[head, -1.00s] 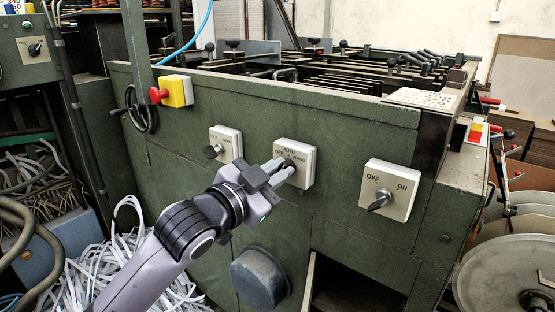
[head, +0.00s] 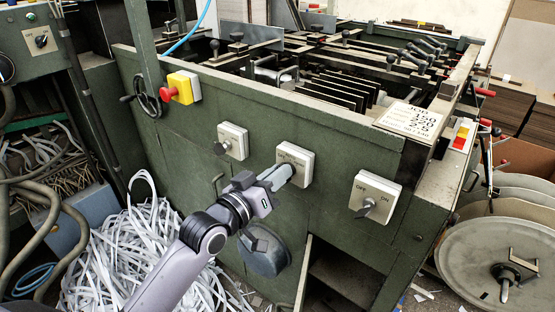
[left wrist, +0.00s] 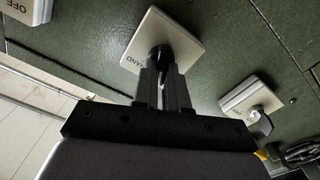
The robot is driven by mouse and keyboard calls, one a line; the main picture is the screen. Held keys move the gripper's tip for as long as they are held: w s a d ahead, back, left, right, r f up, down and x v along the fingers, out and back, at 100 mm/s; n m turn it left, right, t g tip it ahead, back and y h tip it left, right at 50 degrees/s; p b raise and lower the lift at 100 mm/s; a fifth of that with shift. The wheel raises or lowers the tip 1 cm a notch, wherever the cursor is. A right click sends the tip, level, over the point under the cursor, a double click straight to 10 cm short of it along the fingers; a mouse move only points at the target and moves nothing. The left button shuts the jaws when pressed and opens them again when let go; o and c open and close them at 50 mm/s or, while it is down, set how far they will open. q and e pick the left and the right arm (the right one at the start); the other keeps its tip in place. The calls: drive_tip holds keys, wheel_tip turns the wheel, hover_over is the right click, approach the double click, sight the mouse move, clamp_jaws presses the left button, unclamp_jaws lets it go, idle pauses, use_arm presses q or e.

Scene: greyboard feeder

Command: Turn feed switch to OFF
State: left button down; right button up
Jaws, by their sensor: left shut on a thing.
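Three pale square switch plates sit on the green machine front. The middle plate (head: 302,156) carries partly hidden lettering, and HAND is legible on this plate in the left wrist view (left wrist: 175,32). My left gripper (head: 284,173) is at this plate. In the left wrist view its fingers (left wrist: 163,78) are shut on the plate's dark knob (left wrist: 160,54). The fingers hide most of the knob, so its pointing direction is unclear. The right plate (head: 385,190) reads OFF and ON and has a grey knob (head: 366,207). I cannot read which switch is feed. My right gripper is out of view.
The left switch (head: 232,141), a red button on a yellow box (head: 182,88) and a handwheel (head: 149,101) are on the same front. A round grey cover (head: 265,252) lies below my gripper. Paper strips (head: 150,250) heap at lower left; a large disc (head: 500,262) stands right.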

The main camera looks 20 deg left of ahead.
use_arm(q)
drive_tip(key=n+p, duration=0.3)
drive_tip(key=n, duration=0.1)
drive_tip(key=shift+f, duration=0.1)
idle(0.3)
idle(0.4)
drive_tip(key=c, duration=1.2)
unclamp_jaws()
drive_tip(key=shift+o, duration=0.2)
drive_tip(key=shift+a, duration=0.1)
drive_tip(key=v, duration=0.7)
